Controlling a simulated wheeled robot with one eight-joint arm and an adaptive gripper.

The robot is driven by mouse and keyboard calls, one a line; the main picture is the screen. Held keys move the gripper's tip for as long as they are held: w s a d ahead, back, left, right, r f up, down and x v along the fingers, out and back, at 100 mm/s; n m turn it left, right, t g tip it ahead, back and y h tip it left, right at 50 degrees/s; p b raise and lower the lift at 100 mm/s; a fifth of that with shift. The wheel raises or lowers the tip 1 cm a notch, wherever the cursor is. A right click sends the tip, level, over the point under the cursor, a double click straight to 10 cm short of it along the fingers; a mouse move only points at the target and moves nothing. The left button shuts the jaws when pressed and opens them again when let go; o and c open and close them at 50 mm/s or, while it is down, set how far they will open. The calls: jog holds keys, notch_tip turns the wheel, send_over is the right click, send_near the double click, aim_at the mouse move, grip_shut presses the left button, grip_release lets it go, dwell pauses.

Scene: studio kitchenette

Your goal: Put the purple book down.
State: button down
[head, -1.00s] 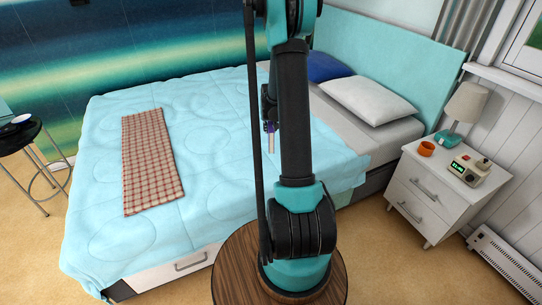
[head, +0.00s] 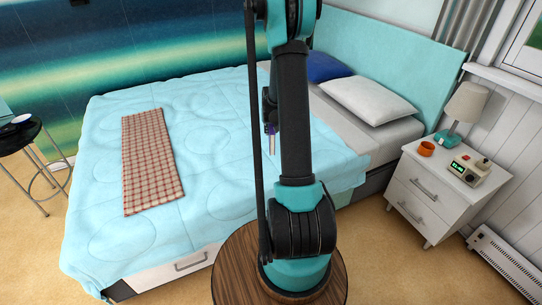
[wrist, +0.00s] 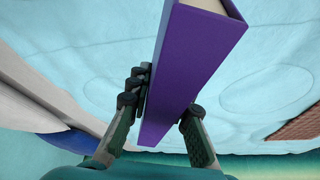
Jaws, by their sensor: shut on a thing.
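The purple book (wrist: 195,65) is held between the two fingers of my gripper (wrist: 165,104) in the wrist view. Its cover faces the camera and its pale page edges show at the top. The light blue duvet (wrist: 80,45) lies beyond it; I cannot tell whether the book touches it. In the head view only a thin sliver of the book (head: 272,143) shows left of my arm, over the bed (head: 215,150). My arm hides most of the gripper and book there.
A red checked runner (head: 150,160) lies on the left part of the duvet. White (head: 368,98) and blue (head: 325,68) pillows lie at the headboard. A nightstand (head: 436,200) with a lamp (head: 465,108) and orange mug (head: 427,148) stands right. Bare duvet lies between runner and arm.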

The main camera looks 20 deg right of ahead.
jog(key=shift+f, duration=3.6)
jog(key=c, duration=1.3)
grip_release()
